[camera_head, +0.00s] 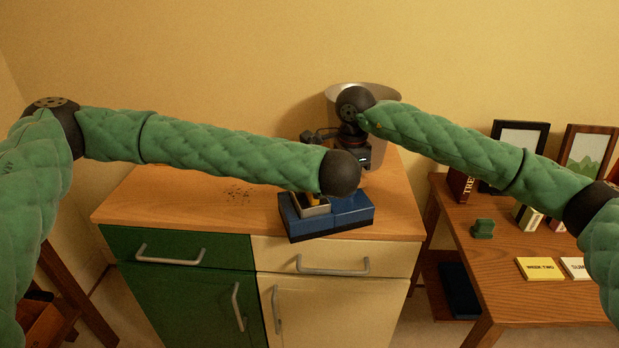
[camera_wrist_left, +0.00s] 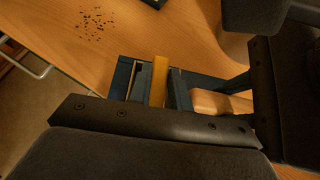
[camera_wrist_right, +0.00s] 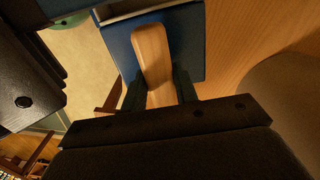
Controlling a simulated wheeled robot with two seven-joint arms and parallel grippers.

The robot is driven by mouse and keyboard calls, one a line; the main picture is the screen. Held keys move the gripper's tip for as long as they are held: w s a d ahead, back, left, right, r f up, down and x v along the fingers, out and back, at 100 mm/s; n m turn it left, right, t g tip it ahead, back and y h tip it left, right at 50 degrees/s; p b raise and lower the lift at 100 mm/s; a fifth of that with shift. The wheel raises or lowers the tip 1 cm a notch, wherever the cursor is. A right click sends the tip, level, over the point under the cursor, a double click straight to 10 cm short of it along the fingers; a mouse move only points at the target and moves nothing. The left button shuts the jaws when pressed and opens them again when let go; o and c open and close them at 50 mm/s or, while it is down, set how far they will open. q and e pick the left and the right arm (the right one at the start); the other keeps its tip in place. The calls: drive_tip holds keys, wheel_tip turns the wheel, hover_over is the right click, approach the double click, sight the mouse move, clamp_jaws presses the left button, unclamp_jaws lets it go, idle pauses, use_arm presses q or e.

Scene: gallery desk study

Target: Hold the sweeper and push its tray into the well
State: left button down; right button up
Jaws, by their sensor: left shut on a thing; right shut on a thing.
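The sweeper is a blue box (camera_head: 352,212) on the wooden cabinet top near its front edge. A pale grey tray part (camera_head: 315,210) shows at its left half, with a yellow grip (camera_wrist_left: 159,78) standing up. My left gripper (camera_wrist_left: 150,92) is shut on the yellow grip. A light wooden handle (camera_wrist_right: 151,55) sits on the sweeper's other half. My right gripper (camera_wrist_right: 158,88) is shut on this handle. The left wrist view also shows the handle (camera_wrist_left: 218,104). In the head view my arms hide much of both grips. I cannot tell how far the tray is in.
Dark crumbs (camera_head: 238,194) lie on the cabinet top (camera_head: 170,205), left of the sweeper. A pale round vessel (camera_head: 385,95) stands behind my right wrist. A lower side table (camera_head: 520,300) with frames, books and cards stands at the right. The cabinet top's left part is clear apart from the crumbs.

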use_arm(q)
drive_tip(key=shift+f, duration=0.7)
drive_tip(key=shift+r, duration=0.15)
drive_tip(key=shift+r, duration=3.35)
